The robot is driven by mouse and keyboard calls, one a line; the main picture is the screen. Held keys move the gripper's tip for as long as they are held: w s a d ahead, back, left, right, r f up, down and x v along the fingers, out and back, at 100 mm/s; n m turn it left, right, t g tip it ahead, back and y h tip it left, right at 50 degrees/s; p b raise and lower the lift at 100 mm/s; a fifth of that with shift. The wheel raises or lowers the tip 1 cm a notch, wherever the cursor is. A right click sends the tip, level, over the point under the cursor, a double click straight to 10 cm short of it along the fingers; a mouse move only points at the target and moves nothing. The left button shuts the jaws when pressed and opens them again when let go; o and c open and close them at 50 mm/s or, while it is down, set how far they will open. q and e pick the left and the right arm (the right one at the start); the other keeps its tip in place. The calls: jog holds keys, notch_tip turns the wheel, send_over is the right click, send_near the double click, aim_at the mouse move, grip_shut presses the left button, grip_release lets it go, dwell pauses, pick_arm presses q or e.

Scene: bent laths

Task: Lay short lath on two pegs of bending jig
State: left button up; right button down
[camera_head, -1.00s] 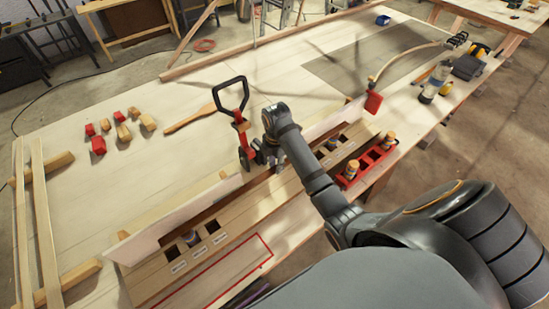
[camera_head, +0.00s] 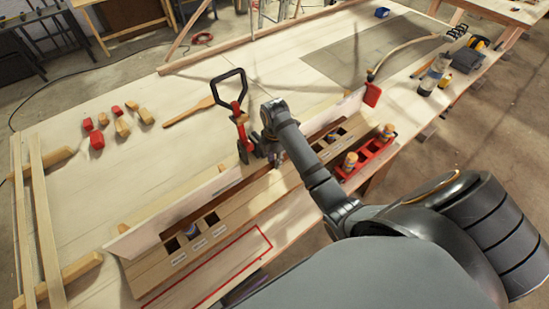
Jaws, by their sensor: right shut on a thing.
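My right gripper (camera_head: 267,150) is at the middle of the long wooden rack, just right of a red clamp with a black loop handle (camera_head: 238,118). Its fingers are small and mostly hidden by my arm. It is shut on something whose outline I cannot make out. A thin brown strip (camera_head: 222,191) runs along the rack on both sides of the gripper, behind the labelled slots. I cannot tell whether it is the short lath or whether the gripper holds it. No two pegs of the jig can be clearly told apart. My left gripper is out of view.
A pale upright board (camera_head: 150,226) runs behind the rack. A red tray (camera_head: 372,157) with bottles stands at its right end. Red and wooden blocks (camera_head: 97,140) and a wooden paddle (camera_head: 190,112) lie on the table. Two laths (camera_head: 44,220) rest on blocks at left. The table's middle is clear.

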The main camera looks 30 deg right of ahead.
jog(key=shift+f, duration=0.2)
jog(key=c, duration=0.8)
grip_release()
jog(key=shift+c, duration=0.2)
jog(key=shift+r, duration=0.1)
jog(key=shift+r+p, duration=0.5)
jog(key=shift+r, duration=2.45)
